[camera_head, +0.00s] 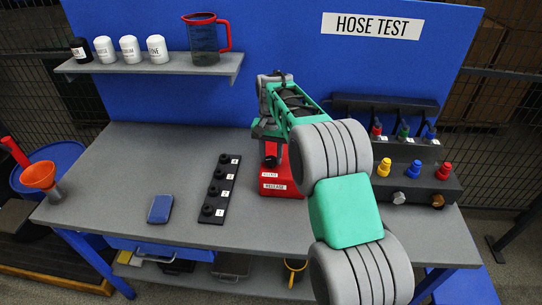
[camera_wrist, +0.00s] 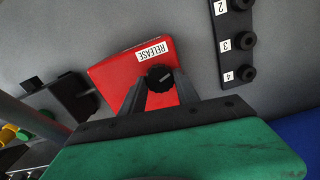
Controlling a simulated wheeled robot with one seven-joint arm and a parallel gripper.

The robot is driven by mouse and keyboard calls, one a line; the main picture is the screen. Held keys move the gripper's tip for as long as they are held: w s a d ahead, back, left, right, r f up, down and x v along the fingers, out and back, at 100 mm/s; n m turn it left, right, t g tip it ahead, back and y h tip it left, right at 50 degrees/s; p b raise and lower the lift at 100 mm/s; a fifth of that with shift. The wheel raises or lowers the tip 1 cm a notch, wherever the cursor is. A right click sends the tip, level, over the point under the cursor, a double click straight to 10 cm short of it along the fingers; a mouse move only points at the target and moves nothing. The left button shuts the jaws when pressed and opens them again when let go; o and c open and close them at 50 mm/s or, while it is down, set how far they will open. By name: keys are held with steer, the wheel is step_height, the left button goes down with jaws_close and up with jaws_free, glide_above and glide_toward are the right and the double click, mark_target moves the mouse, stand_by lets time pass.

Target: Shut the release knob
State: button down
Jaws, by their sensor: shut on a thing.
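The release knob (camera_wrist: 159,77) is a black ribbed knob on a red box (camera_wrist: 112,73) with a white RELEASE label, in the wrist view. My gripper (camera_wrist: 160,84) has its two grey fingers on either side of the knob and is shut on it. In the head view the red box (camera_head: 281,184) sits on the grey bench, with its RELEASE label facing front. There my gripper (camera_head: 271,150) reaches down over the box from behind my green and grey arm, which hides the box's right part.
A black strip with several numbered knobs (camera_head: 216,192) lies left of the box, and a blue pad (camera_head: 160,209) lies further left. A black valve panel (camera_head: 418,182) with coloured knobs stands to the right. A shelf (camera_head: 152,66) holds white containers and a red-handled jug (camera_head: 205,40).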

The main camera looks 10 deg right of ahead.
mark_target(271, 159)
steer(key=m, duration=0.3)
steer(key=shift+m, duration=0.5)
steer(key=c, duration=0.9)
jaws_free()
step_height(271, 159, up, 8)
steer(key=shift+f+b, duration=0.1)
steer(key=shift+b, duration=0.55)
